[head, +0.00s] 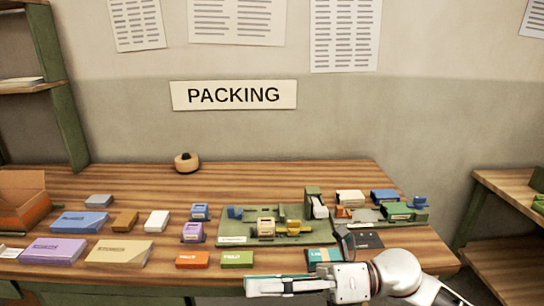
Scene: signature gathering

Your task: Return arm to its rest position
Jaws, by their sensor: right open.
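My right arm comes in from the lower right, in front of the table's front edge. Its gripper (262,285) points left and is open; I see nothing clearly held in it. A teal box (322,255) lies on the table just behind the gripper, partly hidden by it. A dark flat pad (368,240) lies behind the wrist. My left gripper is not in view.
The wooden table (290,172) carries a green tray (232,239) with small stamps, a second tray at right, and several coloured boxes, such as an orange box (192,260) and a green box (237,259). Another table (500,184) stands at right. The back is mostly clear.

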